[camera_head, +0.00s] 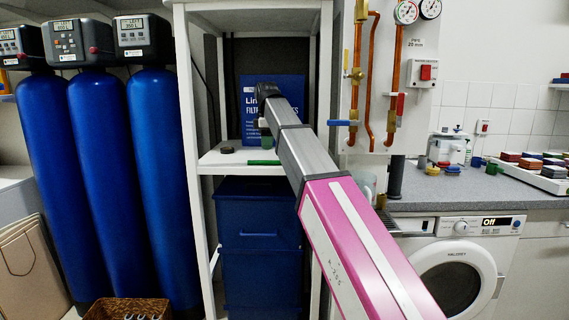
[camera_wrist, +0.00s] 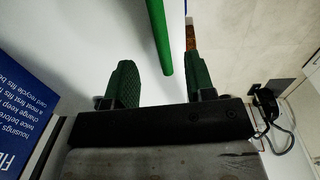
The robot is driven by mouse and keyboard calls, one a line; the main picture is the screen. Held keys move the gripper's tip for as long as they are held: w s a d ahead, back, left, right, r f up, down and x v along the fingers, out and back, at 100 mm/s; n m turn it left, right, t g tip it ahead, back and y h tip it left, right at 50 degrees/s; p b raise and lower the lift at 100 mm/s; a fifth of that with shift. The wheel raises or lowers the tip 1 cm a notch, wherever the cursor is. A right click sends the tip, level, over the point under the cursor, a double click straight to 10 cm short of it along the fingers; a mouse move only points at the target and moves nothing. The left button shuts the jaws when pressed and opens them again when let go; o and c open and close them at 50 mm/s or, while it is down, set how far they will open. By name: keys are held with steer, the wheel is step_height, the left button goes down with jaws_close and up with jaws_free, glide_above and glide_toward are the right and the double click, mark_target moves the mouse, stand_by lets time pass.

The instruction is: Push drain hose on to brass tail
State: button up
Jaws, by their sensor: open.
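The green hose (camera_wrist: 158,36) runs down from the top of the wrist view, and its lower end shows between my fingers. In the head view, a green length (camera_head: 264,162) that looks like this hose lies along the front of the white shelf. My gripper (camera_wrist: 160,82) is open, with a green-padded finger on each side and clear gaps to the hose; I cannot tell how far away in depth the hose is. In the head view my gripper is mostly hidden at the far end of my arm. I cannot pick out the brass tail for certain.
A blue box (camera_head: 284,108) stands at the back of the shelf (camera_head: 215,159), with a dark round piece (camera_head: 227,149) to its left. Copper pipes (camera_head: 396,80) and a blue-handled valve (camera_head: 343,123) are on the wall panel to the right. Blue tanks (camera_head: 104,180) stand left.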

steer(key=f, duration=0.6)
steer(key=shift+w+d+f, duration=0.1)
steer(key=shift+w+f, duration=0.1)
steer(key=shift+f, duration=0.15)
jaws_close()
